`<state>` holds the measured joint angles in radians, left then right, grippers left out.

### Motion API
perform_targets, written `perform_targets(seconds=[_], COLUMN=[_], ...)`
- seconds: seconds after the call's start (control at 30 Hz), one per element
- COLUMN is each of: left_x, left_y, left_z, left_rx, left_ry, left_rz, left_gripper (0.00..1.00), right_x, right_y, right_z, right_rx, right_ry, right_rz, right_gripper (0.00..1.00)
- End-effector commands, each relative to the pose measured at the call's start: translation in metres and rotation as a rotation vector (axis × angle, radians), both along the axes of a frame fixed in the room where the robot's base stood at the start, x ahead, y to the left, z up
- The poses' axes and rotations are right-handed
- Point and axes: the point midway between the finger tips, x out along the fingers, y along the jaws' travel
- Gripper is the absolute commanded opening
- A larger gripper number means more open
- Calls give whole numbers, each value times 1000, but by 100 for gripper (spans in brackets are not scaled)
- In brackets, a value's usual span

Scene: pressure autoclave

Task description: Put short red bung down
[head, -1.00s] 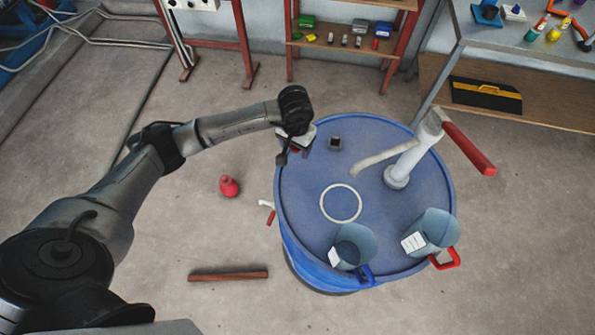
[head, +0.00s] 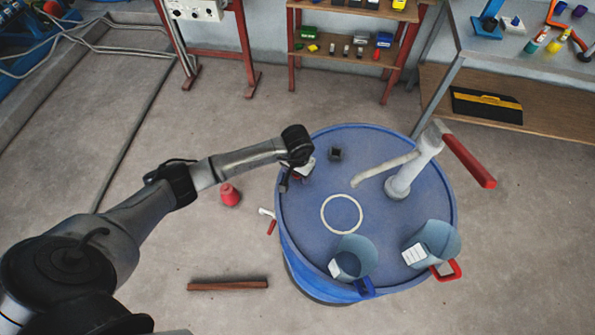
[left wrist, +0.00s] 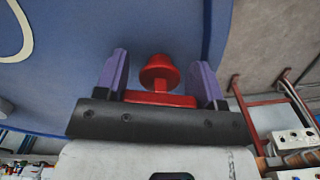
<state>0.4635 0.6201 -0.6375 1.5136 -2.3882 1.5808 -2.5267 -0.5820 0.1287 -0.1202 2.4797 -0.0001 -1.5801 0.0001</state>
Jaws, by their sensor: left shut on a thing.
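A short red bung (left wrist: 160,72) sits between the two purple fingers of my left gripper in the left wrist view, its round flared end pointing away from the palm. In the head view my left gripper (head: 293,179) is over the left edge of the blue drum's top (head: 300,215). The bung is hidden there by the wrist. In the left wrist view the blue drum surface lies behind the bung; I cannot tell whether they touch. My right gripper is not in view.
The drum top carries a small dark square piece (head: 335,154), a white pump (head: 408,172) with a red handle, a pale ring (head: 341,214) and two jugs (head: 353,257) (head: 432,243). A red rounded object (head: 230,194) and a brown bar (head: 228,285) lie on the floor.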

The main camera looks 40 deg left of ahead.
Motion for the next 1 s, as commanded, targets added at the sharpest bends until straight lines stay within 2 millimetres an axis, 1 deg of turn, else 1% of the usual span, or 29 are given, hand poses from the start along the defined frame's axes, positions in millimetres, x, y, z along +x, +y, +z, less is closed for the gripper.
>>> perform_targets(seconds=[0.23, 0.37, 0.4, 0.67, 0.87, 1.0], left_x=[1, 1, 1, 0, 1, 0], left_y=[0, 0, 0, 0, 0, 0], left_z=[0, -4, -4, -3, -3, 3], left_rx=[-1, 0, 0, -1, -1, -2], left_ry=[-2, -2, -3, -2, -2, -1], left_rz=[0, -1, -1, 0, 0, 1], left_gripper=[40, 40, 64, 88, 88, 88], right_x=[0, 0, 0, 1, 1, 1], right_y=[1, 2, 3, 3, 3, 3], right_z=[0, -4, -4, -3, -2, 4], right_rx=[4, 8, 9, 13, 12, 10], right_ry=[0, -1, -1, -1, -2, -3], right_rz=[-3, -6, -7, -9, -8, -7], right_gripper=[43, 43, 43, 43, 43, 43])
